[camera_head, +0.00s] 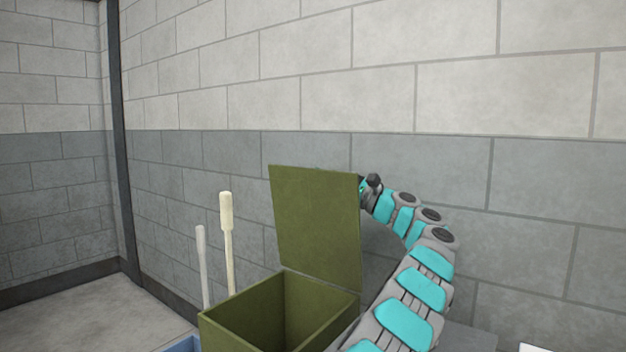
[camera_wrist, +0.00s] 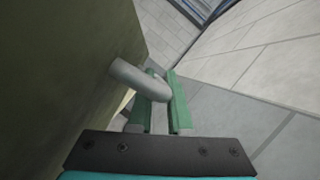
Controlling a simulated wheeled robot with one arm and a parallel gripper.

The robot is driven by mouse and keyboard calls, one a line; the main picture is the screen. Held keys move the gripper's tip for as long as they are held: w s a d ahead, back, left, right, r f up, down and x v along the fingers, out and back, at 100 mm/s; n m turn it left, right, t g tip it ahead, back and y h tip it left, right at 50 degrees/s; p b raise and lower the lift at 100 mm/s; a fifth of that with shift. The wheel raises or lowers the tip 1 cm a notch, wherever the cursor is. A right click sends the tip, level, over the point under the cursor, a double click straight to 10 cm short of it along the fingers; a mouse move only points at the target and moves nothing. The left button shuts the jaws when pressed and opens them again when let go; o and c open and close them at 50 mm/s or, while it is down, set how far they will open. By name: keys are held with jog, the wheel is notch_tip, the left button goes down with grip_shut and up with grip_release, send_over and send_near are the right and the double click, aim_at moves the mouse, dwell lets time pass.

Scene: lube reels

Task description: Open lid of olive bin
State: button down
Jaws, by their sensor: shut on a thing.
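The olive bin (camera_head: 228,335) stands at the bottom centre of the head view, its inside visible from above. Its square olive lid (camera_head: 316,225) stands up, roughly vertical, along the bin's back edge. The lid's flat face also fills the left of the wrist view (camera_wrist: 65,60). A grey rounded handle (camera_wrist: 132,76) sticks out from that face. My gripper's green fingers (camera_wrist: 160,98) are shut on the handle. In the head view, my gripper is mostly hidden behind the lid's upper right edge.
Two pale poles (camera_head: 227,240) stand upright left of the bin. A block wall (camera_head: 450,180) rises close behind the lid and my arm. A blue edge (camera_head: 180,345) shows at the bottom left of the bin. Open floor (camera_head: 80,310) lies at far left.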

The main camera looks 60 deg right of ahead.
dwell(0.4)
jog(key=c, duration=0.8)
grip_release()
jog(key=shift+c, duration=0.2)
